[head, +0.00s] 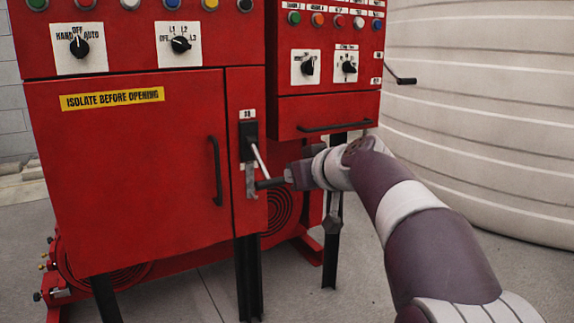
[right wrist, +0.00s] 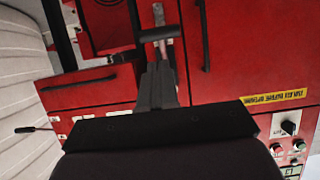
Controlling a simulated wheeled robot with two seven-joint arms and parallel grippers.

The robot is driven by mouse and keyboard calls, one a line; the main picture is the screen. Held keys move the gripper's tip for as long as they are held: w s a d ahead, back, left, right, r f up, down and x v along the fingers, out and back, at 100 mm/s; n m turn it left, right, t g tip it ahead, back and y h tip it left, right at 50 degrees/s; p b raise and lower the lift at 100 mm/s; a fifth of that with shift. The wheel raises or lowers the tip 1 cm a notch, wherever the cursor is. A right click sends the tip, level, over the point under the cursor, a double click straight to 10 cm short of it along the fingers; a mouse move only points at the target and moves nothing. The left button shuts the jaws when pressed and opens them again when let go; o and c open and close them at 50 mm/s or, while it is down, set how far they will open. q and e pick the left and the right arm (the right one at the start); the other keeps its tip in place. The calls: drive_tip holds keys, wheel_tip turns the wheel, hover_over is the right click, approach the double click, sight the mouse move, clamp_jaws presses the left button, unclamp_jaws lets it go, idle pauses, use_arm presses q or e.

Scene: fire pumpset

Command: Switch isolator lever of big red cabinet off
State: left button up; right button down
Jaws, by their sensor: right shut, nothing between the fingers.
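The big red cabinet (head: 140,180) fills the left of the head view, its door shut. Its isolator has a black body (head: 248,142) on the narrow panel right of the door. A pale lever (head: 259,160) slants down and right from it. My left gripper is not in view.
A black door handle (head: 216,170) is left of the isolator. A smaller red cabinet (head: 325,112) with a horizontal handle (head: 334,126) stands to the right, above my right wrist. A pale ribbed tank (head: 480,110) stands behind on the right. Black legs (head: 248,280) support the cabinet.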

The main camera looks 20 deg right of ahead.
drive_tip(key=v, duration=0.2)
drive_tip(key=f+v, duration=0.1)
drive_tip(key=v, duration=0.2)
drive_tip(key=shift+s+d, duration=0.1)
drive_tip(key=shift+s, duration=0.05)
drive_tip(key=s+a+f+m+g+h+p, duration=0.1)
drive_tip(key=s+f+m+g+p, duration=0.2)
drive_tip(key=f, duration=0.6)
drive_tip(key=s+a+f+m+g+h+p, duration=0.1)
drive_tip(key=s+f+m+g+p, duration=0.2)
drive_tip(key=f, duration=0.5)
drive_tip(key=s+a+f+n+g+p, duration=0.2)
drive_tip(key=s+a+g+p, duration=0.15)
drive_tip(key=s+p, duration=0.2)
drive_tip(key=s+a+f+n+g+p, duration=0.3)
drive_tip(key=s+a+p, duration=0.2)
drive_tip(key=s, duration=0.2)
wheel_tip(320, 180, up, 37)
drive_tip(key=a+p, duration=0.1)
drive_tip(key=p, duration=3.5)
drive_tip(key=shift+a+y, duration=0.15)
drive_tip(key=shift+y, duration=0.25)
drive_tip(key=shift+w+t, duration=0.1)
drive_tip(key=shift+t, duration=0.15)
